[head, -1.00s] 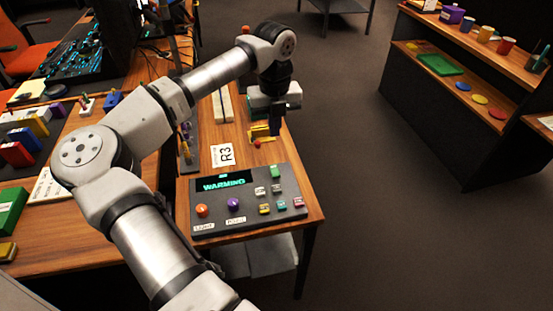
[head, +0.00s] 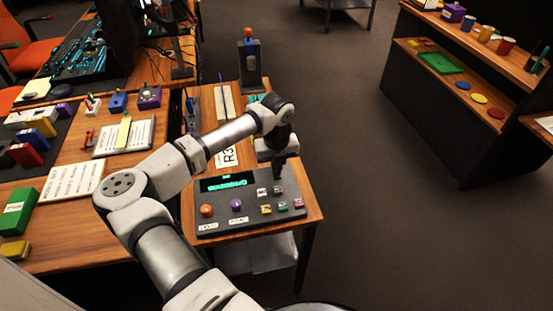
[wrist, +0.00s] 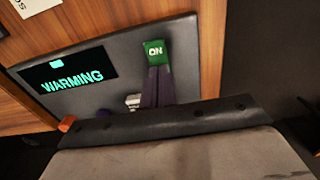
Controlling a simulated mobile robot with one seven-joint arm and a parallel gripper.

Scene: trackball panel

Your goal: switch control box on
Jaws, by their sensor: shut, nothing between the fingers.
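The control box (head: 245,220) is a dark grey panel on the small wooden table. Its display (wrist: 66,72) reads WARMING in the wrist view. A green ON button (wrist: 155,47) sits to the right of the display in the wrist view; in the head view my gripper hides it. My gripper (head: 279,177) points down over the box's upper right part, shut and empty. In the wrist view the closed fingertips (wrist: 158,68) are at the green button's lower edge; I cannot tell whether they touch it.
An orange knob (head: 206,210), a purple knob (head: 236,204) and several small coloured buttons share the panel. An R3 card (head: 227,157) lies behind it. Open floor lies right of the table.

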